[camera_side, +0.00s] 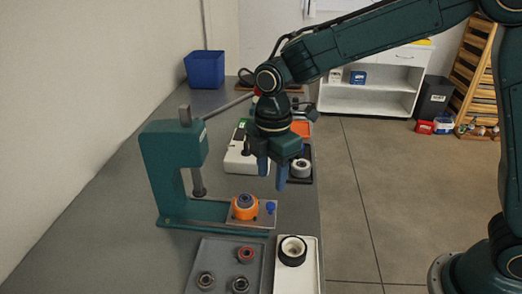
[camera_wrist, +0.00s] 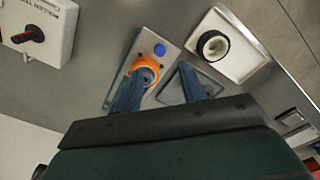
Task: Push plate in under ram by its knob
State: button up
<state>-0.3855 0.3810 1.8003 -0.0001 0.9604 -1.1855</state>
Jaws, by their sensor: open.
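The green press (camera_side: 165,165) stands on the bench with its ram (camera_side: 198,183) raised. A grey sliding plate (camera_side: 266,219) sticks out to the right of the ram. An orange holder (camera_side: 245,207) with a dark-rimmed part in it sits on the plate. The blue knob (camera_side: 270,207) is at the plate's outer end; it also shows in the wrist view (camera_wrist: 160,49). My gripper (camera_side: 272,178) is open and empty, above the plate and knob, fingers pointing down. In the wrist view the left finger partly covers the orange holder (camera_wrist: 146,66).
A white tray (camera_side: 296,278) with a black-and-white wheel (camera_side: 292,250) lies in front of the plate. Beside it is a grey tray (camera_side: 222,252) with several bearings. A white device (camera_side: 240,160) and a dark tray with a white roller (camera_side: 301,168) stand behind.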

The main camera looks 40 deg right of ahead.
aim_at(270, 204)
notch_tip(270, 204, down, 8)
jog(key=shift+f, duration=0.1)
dwell(0.4)
jog(key=shift+c, duration=0.4)
grip_shut()
